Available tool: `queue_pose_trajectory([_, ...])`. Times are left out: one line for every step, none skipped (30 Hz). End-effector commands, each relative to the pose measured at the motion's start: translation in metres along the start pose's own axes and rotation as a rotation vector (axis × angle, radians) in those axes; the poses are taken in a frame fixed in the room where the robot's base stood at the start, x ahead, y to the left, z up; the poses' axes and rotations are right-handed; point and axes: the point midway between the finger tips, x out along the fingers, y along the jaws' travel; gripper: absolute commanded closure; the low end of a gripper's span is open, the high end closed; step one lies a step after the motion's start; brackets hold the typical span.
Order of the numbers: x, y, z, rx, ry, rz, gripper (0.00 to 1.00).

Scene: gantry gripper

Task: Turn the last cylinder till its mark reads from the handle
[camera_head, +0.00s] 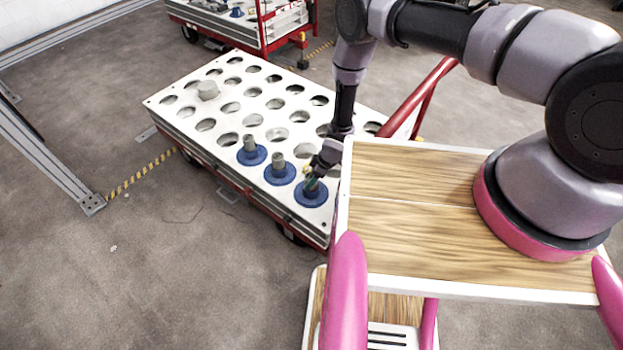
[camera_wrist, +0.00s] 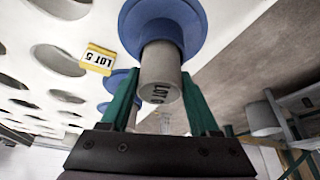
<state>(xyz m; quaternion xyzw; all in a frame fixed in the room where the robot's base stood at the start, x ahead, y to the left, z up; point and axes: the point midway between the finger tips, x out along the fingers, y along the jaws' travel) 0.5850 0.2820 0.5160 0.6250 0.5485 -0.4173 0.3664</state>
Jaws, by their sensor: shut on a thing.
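A white holed plate on a trolley (camera_head: 185,120) carries three grey cylinders with blue flanges along its front edge. The left one (camera_head: 249,154) and middle one (camera_head: 278,175) stand free. My gripper (camera_head: 312,180) is at the rightmost blue-flanged cylinder (camera_head: 311,197). In the wrist view, my green-fingered gripper (camera_wrist: 160,85) is shut on this grey cylinder (camera_wrist: 162,66), one finger on each side. Dark lettering shows on its near end, partly legible as "LOT". The red handle (camera_head: 425,95) rises at the trolley's right end.
A yellow "LOT 5" tag (camera_wrist: 98,60) is on the plate beside the held cylinder. Several holes are empty. A second red trolley (camera_head: 262,30) stands behind.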

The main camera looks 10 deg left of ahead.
Motion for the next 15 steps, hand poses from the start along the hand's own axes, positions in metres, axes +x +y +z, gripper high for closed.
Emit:
queue_pose_trajectory([-0.0003, 0.0005, -0.0004, 0.011, 0.000, 0.006, 1.00])
queue_pose_trajectory([-0.0003, 0.0006, -0.0003, 0.016, 0.000, 0.008, 1.00])
queue_pose_trajectory([-0.0004, 0.0008, -0.0002, 0.020, 0.000, 0.010, 1.00])
queue_pose_trajectory([-0.0004, 0.0009, -0.0002, 0.020, 0.000, 0.010, 1.00])
queue_pose_trajectory([-0.0003, 0.0008, -0.0002, 0.020, 0.000, 0.010, 1.00])
queue_pose_trajectory([-0.0003, 0.0008, -0.0002, 0.020, 0.000, 0.009, 1.00])
queue_pose_trajectory([-0.0003, 0.0007, -0.0002, 0.019, 0.000, 0.009, 1.00])
queue_pose_trajectory([-0.0003, 0.0007, -0.0002, 0.019, 0.000, 0.009, 1.00])
queue_pose_trajectory([-0.0003, 0.0006, -0.0002, 0.020, 0.000, 0.009, 1.00])
queue_pose_trajectory([-0.0003, 0.0004, -0.0003, 0.024, 0.000, 0.011, 1.00])
queue_pose_trajectory([-0.0002, 0.0001, -0.0004, 0.032, 0.000, 0.014, 1.00])
queue_pose_trajectory([-0.0002, -0.0003, -0.0003, 0.052, 0.000, 0.021, 1.00])
queue_pose_trajectory([-0.0002, -0.0006, -0.0002, 0.071, -0.001, 0.029, 1.00])
queue_pose_trajectory([-0.0002, -0.0009, -0.0001, 0.094, -0.001, 0.039, 1.00])
queue_pose_trajectory([-0.0001, -0.0012, -0.0005, 0.127, 0.000, 0.052, 1.00])
